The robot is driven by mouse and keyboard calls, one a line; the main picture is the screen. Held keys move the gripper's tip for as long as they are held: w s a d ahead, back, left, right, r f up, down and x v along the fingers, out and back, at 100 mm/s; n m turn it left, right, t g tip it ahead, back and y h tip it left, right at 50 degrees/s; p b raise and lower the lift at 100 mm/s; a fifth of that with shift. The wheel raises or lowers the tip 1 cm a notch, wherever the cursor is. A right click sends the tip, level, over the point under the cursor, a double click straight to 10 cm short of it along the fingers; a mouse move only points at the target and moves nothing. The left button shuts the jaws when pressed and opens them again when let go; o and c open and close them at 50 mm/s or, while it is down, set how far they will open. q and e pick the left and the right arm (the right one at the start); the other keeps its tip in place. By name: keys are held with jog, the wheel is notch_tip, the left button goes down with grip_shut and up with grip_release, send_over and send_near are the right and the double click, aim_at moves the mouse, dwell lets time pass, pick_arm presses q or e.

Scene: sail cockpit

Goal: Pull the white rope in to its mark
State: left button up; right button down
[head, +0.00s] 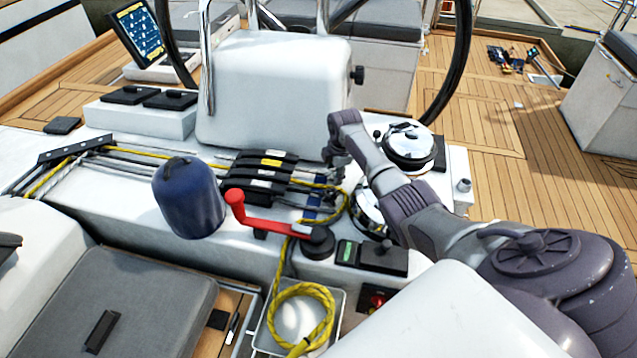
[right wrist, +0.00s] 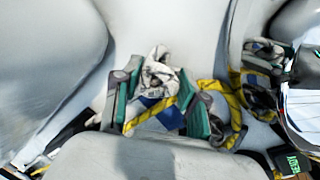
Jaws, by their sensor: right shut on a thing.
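My right arm reaches in from the right in the head view. Its gripper (head: 336,160) is low beside the right end of the black rope clutches (head: 258,172). In the right wrist view the gripper (right wrist: 157,95) has its green-padded fingers on either side of a crumpled whitish rope (right wrist: 158,68), and it is shut on it. Pale rope (head: 66,176) also shows left of the clutches in the head view. A mark on the rope cannot be made out. A chrome winch (head: 408,140) stands right of the gripper. My left gripper is not in view.
A yellow rope (head: 318,292) lies coiled in a tray. A red-handled crank (head: 265,226) and a blue-covered drum (head: 188,198) stand in front of the clutches. A white pedestal (head: 270,85) rises behind. Open teak deck (head: 480,125) lies at the right.

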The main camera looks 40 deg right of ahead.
jog(key=shift+s+d+f, duration=0.1)
jog(key=shift+s, duration=0.1)
jog(key=c, duration=0.6)
grip_release()
jog(key=shift+c, duration=0.2)
jog(key=shift+w+r, duration=0.1)
jog(key=shift+r, duration=0.1)
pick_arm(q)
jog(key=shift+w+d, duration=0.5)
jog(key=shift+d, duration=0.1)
pick_arm(e)
notch_tip(320, 180, up, 12)
jog(key=s, duration=0.2)
jog(key=shift+a+f, duration=0.25)
jog(key=shift+a, duration=0.05)
jog(key=shift+s, duration=0.1)
